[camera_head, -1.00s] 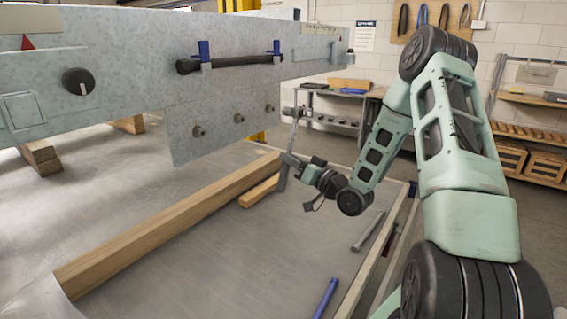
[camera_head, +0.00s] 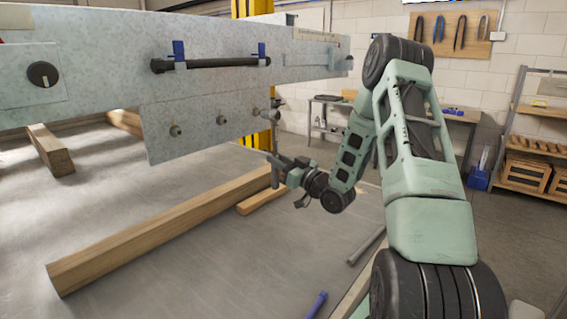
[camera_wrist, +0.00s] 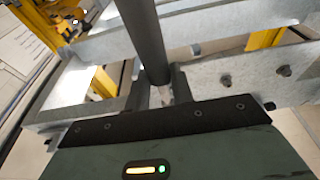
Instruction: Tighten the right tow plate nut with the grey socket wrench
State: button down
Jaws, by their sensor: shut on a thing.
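The galvanized tow plate (camera_head: 200,143) hangs below the trailer beam, with three nuts or bolt ends in a row. The right nut (camera_head: 255,113) is near the plate's right edge. My gripper (camera_head: 279,168) is shut on the grey socket wrench (camera_head: 274,140), which stands roughly upright just right of the plate. The wrench's upper end is near the right nut but looks apart from it; contact cannot be told. In the wrist view, the dark wrench shaft (camera_wrist: 144,38) rises between my fingers (camera_wrist: 160,92). The plate with bolts (camera_wrist: 255,75) shows to the right there; the socket end is out of sight.
A long timber (camera_head: 160,232) and a shorter one (camera_head: 262,194) lie below the plate. A grey bar (camera_head: 366,246) and a blue-handled tool (camera_head: 318,303) lie near my arm. A black bar in blue clips (camera_head: 215,63) is on the beam. A yellow post (camera_head: 257,142) stands behind.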

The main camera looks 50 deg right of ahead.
jog(key=shift+w, duration=0.35)
jog(key=shift+w, duration=0.15)
jog(key=shift+w, duration=0.35)
jog(key=shift+w, duration=0.35)
jog(key=shift+w+a+b, duration=0.1)
jog(key=shift+w+b, duration=0.15)
jog(key=shift+b, duration=0.05)
